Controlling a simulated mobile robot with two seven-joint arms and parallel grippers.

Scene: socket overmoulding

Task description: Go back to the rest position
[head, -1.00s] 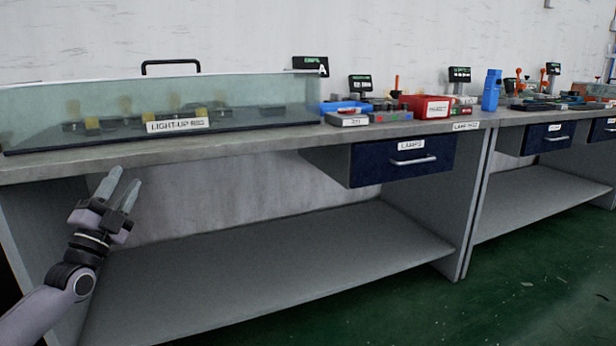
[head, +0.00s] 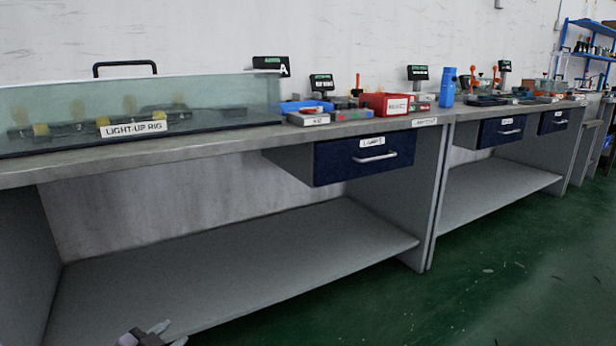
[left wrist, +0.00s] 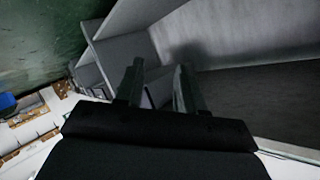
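My left gripper (head: 165,333) shows only at the bottom edge of the head view, low in front of the bench's lower shelf. In the left wrist view its two fingers (left wrist: 158,88) stand apart with nothing between them, so it is open and empty. My right gripper is in neither view. The light-up rig (head: 130,115) sits under its clear cover with a black handle on the left of the bench top.
The grey workbench (head: 200,148) has a bare lower shelf (head: 240,260) and a closed blue drawer (head: 335,165). A red box (head: 385,104) and a blue bottle (head: 448,86) stand on top. Green floor (head: 500,270) is clear at the right.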

